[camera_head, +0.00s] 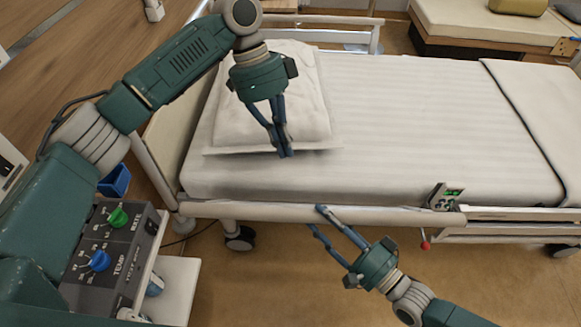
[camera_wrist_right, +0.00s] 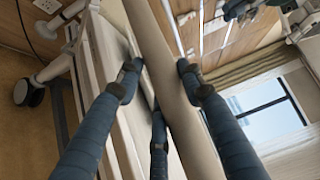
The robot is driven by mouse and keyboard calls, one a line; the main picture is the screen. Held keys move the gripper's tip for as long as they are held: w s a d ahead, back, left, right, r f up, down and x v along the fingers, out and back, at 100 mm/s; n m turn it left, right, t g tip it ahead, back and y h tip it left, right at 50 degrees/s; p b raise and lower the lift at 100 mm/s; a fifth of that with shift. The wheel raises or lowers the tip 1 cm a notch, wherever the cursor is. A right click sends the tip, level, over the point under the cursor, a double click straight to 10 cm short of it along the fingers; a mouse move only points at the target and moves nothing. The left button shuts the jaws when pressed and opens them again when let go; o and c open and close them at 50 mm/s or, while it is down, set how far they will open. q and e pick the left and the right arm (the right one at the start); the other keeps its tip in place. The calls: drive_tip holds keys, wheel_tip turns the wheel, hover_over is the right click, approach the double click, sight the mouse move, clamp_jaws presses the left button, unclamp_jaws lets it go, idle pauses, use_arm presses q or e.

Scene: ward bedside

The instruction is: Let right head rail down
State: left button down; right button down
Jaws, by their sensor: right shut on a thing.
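The right head rail (camera_head: 262,212) is a long cream bar along the near side of the bed, at about the mattress edge. My right gripper (camera_head: 318,220) is at this rail, its fingers reaching up to it from the near side. In the right wrist view the rail (camera_wrist_right: 168,80) runs diagonally between the blue fingers, and the right gripper (camera_wrist_right: 155,80) is shut on it. My left gripper (camera_head: 285,153) hangs over the near edge of the pillow, its fingertips together and nothing visible in them.
A pillow (camera_head: 290,110) lies on the white mattress (camera_head: 400,120). A box with green and blue dials (camera_head: 112,255) stands at lower left.

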use_arm(q)
approach(297, 209)
wheel_tip(297, 209, down, 3)
drive_tip(key=w+d, duration=0.2)
use_arm(e)
drive_tip(key=shift+d+f, duration=0.1)
drive_tip(key=shift+f, duration=0.2)
use_arm(q)
drive_tip(key=shift+s+d+f, duration=0.15)
drive_tip(key=shift+s+f, duration=0.55)
drive_tip(key=shift+f, duration=0.05)
drive_tip(key=shift+s+d+f, duration=0.1)
drive_tip(key=shift+s+f, duration=0.6)
drive_tip(key=shift+f, duration=0.05)
drive_tip(key=shift+s+f, duration=0.45)
drive_tip(key=shift+s, duration=0.45)
drive_tip(key=shift+s+f, duration=0.1)
drive_tip(key=shift+s, duration=0.1)
use_arm(e)
drive_tip(key=shift+w+r, duration=0.1)
drive_tip(key=c, duration=1.3)
unclamp_jaws()
use_arm(q)
drive_tip(key=shift+w+f, duration=0.15)
drive_tip(key=shift+w, duration=0.2)
use_arm(e)
drive_tip(key=shift+o, duration=1.1)
drive_tip(key=shift+w, duration=0.2)
drive_tip(key=shift+s, duration=0.1)
